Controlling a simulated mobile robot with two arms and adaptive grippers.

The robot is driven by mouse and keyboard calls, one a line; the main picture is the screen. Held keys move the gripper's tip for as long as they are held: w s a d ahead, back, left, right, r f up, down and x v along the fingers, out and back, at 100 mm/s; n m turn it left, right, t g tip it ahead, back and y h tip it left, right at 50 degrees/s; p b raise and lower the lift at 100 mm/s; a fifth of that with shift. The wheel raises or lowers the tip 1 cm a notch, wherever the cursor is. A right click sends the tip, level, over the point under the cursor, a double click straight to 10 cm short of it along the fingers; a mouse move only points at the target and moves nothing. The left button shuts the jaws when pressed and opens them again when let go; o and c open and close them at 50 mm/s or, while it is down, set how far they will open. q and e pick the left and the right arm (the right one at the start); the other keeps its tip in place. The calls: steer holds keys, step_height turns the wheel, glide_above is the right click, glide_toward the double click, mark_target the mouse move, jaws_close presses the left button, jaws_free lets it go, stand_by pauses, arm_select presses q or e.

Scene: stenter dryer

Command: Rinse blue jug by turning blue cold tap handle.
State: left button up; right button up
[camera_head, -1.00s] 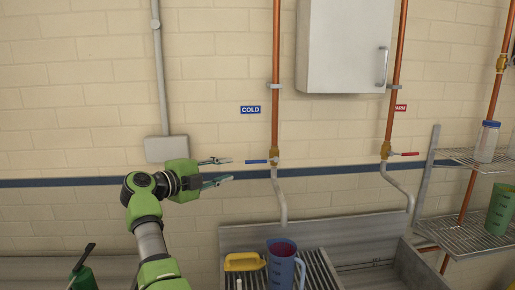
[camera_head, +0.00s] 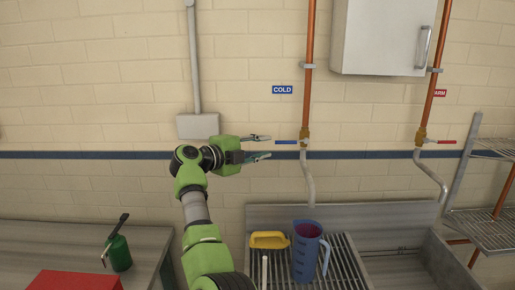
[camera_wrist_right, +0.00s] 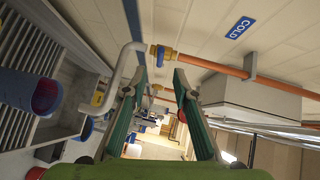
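The blue jug (camera_head: 305,258) stands upright on the slatted draining board (camera_head: 348,270), and its inside looks dark pink. It also shows in the right wrist view (camera_wrist_right: 45,110). The blue cold tap handle (camera_head: 286,142) points left from a brass valve on the copper pipe, below the COLD sign (camera_head: 282,90). It appears as a blue bar in the wrist view (camera_wrist_right: 133,18). My right gripper (camera_head: 269,147) is open and empty, its fingertips just left of the handle's free end; contact cannot be told. The cold outlet pipe (camera_head: 309,185) curves down behind the jug. My left gripper is out of view.
A yellow object (camera_head: 269,240) lies left of the jug. A red-handled warm tap (camera_head: 441,141), a wall cabinet (camera_head: 382,35) and wire shelves (camera_head: 485,225) are to the right. A green can (camera_head: 118,252) and a red box (camera_head: 75,280) are on the left counter.

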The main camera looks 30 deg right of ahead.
mark_target(282, 142)
steer(key=shift+x, duration=5.15)
jaws_close()
steer(key=shift+r, duration=0.1)
